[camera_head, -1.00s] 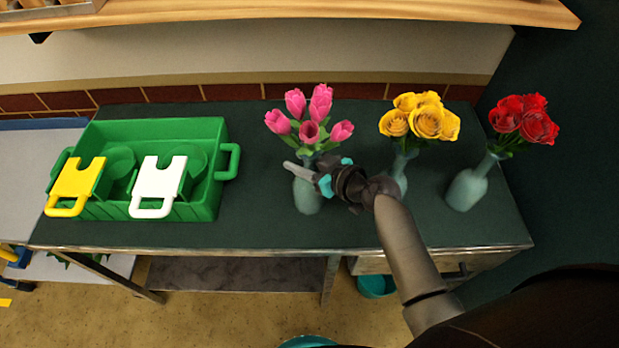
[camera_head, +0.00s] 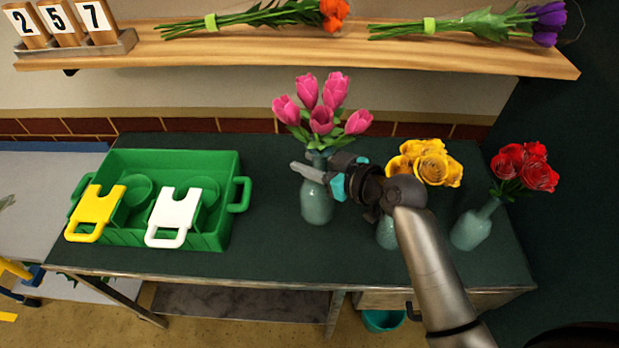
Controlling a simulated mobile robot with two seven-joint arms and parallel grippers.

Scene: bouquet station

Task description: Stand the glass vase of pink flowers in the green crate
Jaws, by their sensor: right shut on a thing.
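The glass vase of pink flowers (camera_head: 317,205) is upright with pink tulips (camera_head: 321,104) above its neck. My right gripper (camera_head: 325,180) is shut on the vase at its neck, and its fingers hide part of the glass. I cannot tell for sure whether the vase base is clear of the counter. The green crate (camera_head: 234,212) is at the left of the counter, with two round green holders inside. A yellow handled piece (camera_head: 97,208) and a white handled piece (camera_head: 175,212) are at its front. My left gripper is not in view.
A vase of yellow roses (camera_head: 387,236) stands just right of the pink one, partly behind my right arm. A vase of red roses (camera_head: 472,228) stands further right. The dark counter (camera_head: 270,240) is clear between crate and pink vase. A wooden shelf (camera_head: 350,52) runs above.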

